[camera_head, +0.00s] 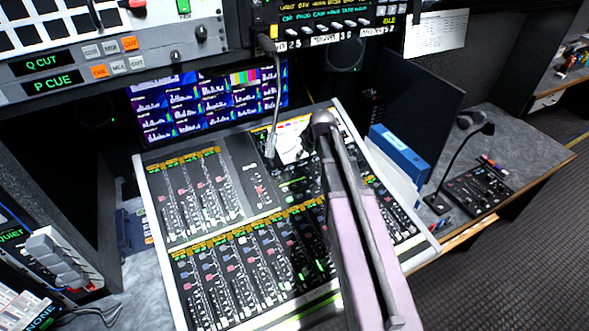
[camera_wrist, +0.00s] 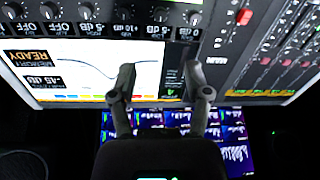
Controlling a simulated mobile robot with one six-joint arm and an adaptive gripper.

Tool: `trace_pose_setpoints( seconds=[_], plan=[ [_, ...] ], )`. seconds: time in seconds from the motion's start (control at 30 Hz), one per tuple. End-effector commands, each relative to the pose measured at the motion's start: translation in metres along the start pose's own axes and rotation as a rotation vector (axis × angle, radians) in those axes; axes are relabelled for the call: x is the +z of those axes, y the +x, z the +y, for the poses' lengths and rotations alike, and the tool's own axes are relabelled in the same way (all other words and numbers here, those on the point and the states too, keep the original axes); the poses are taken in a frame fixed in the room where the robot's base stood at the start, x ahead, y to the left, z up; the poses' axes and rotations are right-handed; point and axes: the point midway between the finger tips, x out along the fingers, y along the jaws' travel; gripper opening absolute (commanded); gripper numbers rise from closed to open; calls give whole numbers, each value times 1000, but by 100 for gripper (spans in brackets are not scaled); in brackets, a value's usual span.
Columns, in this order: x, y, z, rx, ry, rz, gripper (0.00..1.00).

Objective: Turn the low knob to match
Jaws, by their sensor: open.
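My gripper (camera_wrist: 160,68) is open and empty in the wrist view, its two dark fingers apart over the console's display (camera_wrist: 82,70). A row of small dark knobs runs along the top of that view, beyond the fingertips. They include a knob (camera_wrist: 86,11), another knob (camera_wrist: 124,13), one nearly in line with the gap (camera_wrist: 160,14) and one to the right (camera_wrist: 193,17). Upside-down dB labels sit below them. I cannot tell which knob is the low one. In the head view my arm covers part of the mixing console (camera_head: 250,190).
A gooseneck microphone (camera_head: 274,105) rises from the console near my arm. A monitor with colored meters (camera_head: 205,105) stands behind. A blue box (camera_head: 400,150) and a second desk microphone (camera_head: 465,165) are to the right. Faders with red caps (camera_wrist: 285,62) lie right of the fingers.

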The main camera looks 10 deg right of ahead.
Motion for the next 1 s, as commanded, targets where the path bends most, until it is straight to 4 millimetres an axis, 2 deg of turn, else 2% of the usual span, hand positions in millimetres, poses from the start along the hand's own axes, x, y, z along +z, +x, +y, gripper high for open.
trace_pose_setpoints(
  seconds=[0.53, 1.0],
  plan=[
    [1, 6, 0, 0, 1, -1, 63],
    [2, 41, 0, 0, 1, -1, 63]
  ],
)
